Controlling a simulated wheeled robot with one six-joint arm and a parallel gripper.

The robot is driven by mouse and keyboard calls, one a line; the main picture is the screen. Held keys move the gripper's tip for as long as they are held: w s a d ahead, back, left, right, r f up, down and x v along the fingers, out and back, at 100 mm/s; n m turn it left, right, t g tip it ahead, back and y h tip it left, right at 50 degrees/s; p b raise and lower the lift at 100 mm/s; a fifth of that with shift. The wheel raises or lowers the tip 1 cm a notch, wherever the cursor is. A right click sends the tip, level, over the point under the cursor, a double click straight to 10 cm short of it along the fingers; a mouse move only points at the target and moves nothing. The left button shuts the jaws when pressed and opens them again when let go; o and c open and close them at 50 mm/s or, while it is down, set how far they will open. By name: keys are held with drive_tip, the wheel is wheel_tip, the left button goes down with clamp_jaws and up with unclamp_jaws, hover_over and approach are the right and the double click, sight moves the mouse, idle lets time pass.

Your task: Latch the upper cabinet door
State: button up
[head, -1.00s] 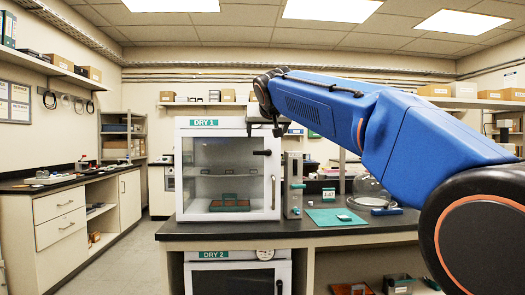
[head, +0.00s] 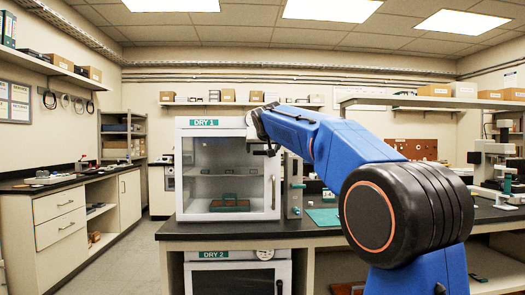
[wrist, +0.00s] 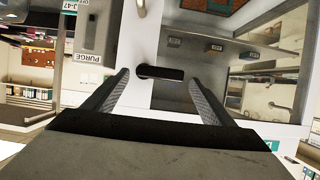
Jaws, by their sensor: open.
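The upper cabinet (head: 228,216), labelled DRY 1, is a white box on the dark bench. Its glazed door (head: 225,165) looks closed against the frame. The black latch handle (wrist: 160,73) lies level across the white door edge in the wrist view, between and just beyond the fingertips. In the head view the latch is largely covered by my gripper (head: 266,148), which is at the door's upper right. My gripper (wrist: 158,79) is open in the wrist view, one finger on each side of the latch handle. Contact cannot be told.
A vertical door pull (head: 273,190) sits below the latch. A grey purge unit (head: 293,185) stands close right of the cabinet. A teal mat (head: 324,217) lies on the bench. The lower cabinet (head: 235,254), labelled DRY 2, is under the bench. A tray (head: 230,205) sits inside DRY 1.

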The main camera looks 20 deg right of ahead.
drive_tip(key=shift+w+d+f, duration=0.15)
drive_tip(key=shift+w, duration=0.25)
drive_tip(key=c, duration=1.1)
drive_tip(key=shift+o, duration=0.2)
